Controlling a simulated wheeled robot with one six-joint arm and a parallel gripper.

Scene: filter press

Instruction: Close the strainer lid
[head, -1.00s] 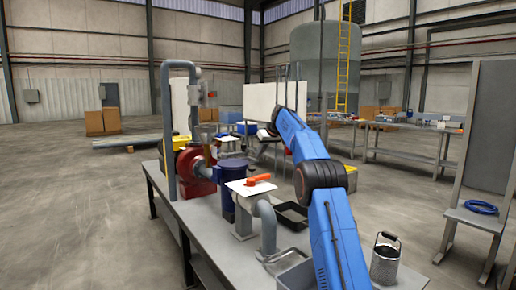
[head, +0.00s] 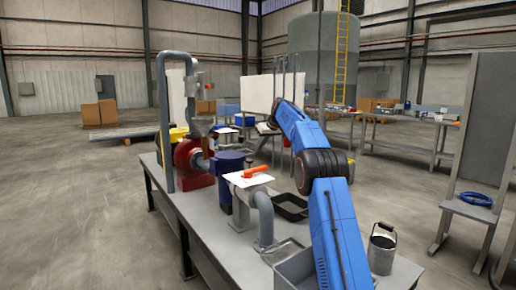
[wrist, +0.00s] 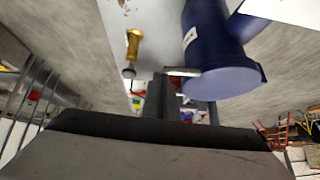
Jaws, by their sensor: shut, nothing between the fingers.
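The dark blue cylindrical strainer (head: 226,195) stands upright on the grey bench, behind a white plate with an orange handle. In the wrist view its round blue end (wrist: 225,83) fills the upper right. I cannot clearly tell the lid apart from the body, nor its angle. My gripper (wrist: 170,88) is shut and empty, seen end-on beside the strainer's rim. A small red and grey piece shows between the fingers and the rim; contact cannot be told. In the head view my fingers are not clearly visible beyond the blue arm.
A red pump (head: 194,162) and a tall grey pipe (head: 164,120) stand left of the strainer. The orange handle (head: 256,171), a grey elbow pipe (head: 265,215) and a black tray (head: 290,207) are nearer. A metal bucket (head: 382,250) stands front right.

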